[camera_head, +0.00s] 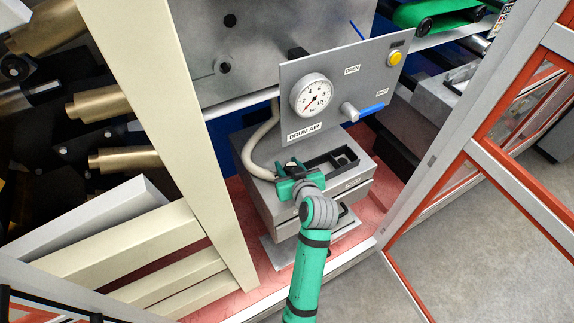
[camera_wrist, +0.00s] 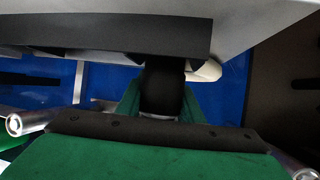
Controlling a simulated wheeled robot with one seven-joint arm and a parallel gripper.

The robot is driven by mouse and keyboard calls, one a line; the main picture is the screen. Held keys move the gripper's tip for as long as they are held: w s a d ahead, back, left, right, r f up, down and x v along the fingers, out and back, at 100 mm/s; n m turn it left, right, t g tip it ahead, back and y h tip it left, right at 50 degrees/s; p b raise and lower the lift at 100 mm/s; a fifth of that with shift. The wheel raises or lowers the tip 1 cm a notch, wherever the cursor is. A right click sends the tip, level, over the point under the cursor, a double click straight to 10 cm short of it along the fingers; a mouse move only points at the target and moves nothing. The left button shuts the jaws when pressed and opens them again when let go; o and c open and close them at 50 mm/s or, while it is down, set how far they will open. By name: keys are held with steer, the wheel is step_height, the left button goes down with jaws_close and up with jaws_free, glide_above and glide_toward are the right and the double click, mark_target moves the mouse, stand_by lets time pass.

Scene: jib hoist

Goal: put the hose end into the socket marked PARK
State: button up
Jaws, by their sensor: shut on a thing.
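My gripper (camera_head: 290,172) is at the left part of the top of a grey box (camera_head: 262,190). In the wrist view its green fingers (camera_wrist: 162,105) are shut on a black cylindrical piece, which looks like the hose end (camera_wrist: 163,85). The cream hose (camera_head: 262,140) hangs from behind the gauge panel and curves down to my gripper; a bit of it (camera_wrist: 207,73) shows beside the black piece. A dark recessed frame with a round fitting (camera_head: 342,160) lies right of my gripper on the box. No PARK marking is readable, and my gripper hides part of the box top.
A grey panel (camera_head: 330,70) marked DRUM AIR stands just above the box, with a gauge (camera_head: 312,96), a blue-handled valve (camera_head: 372,110) and a yellow button (camera_head: 395,58). A cream post (camera_head: 170,120) stands close on the left. An orange-edged frame (camera_head: 485,155) stands at right.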

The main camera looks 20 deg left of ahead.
steer(key=shift+f, duration=0.15)
steer(key=o, duration=1.2)
steer(key=shift+w, duration=0.15)
steer(key=shift+c, duration=0.2)
steer(key=v, duration=1.2)
steer(key=s+d+f+m+t+h, duration=0.3)
steer(key=s+d+f+m+h, duration=0.4)
steer(key=s+f, duration=0.55)
steer(key=s+d+r+t, duration=0.1)
steer(key=s+r, duration=0.1)
steer(key=s, duration=0.8)
steer(key=s+d+r, duration=0.1)
steer(key=s+r, duration=0.1)
steer(key=s, duration=0.8)
steer(key=shift+d+t, duration=0.4)
steer(key=shift+s, duration=0.1)
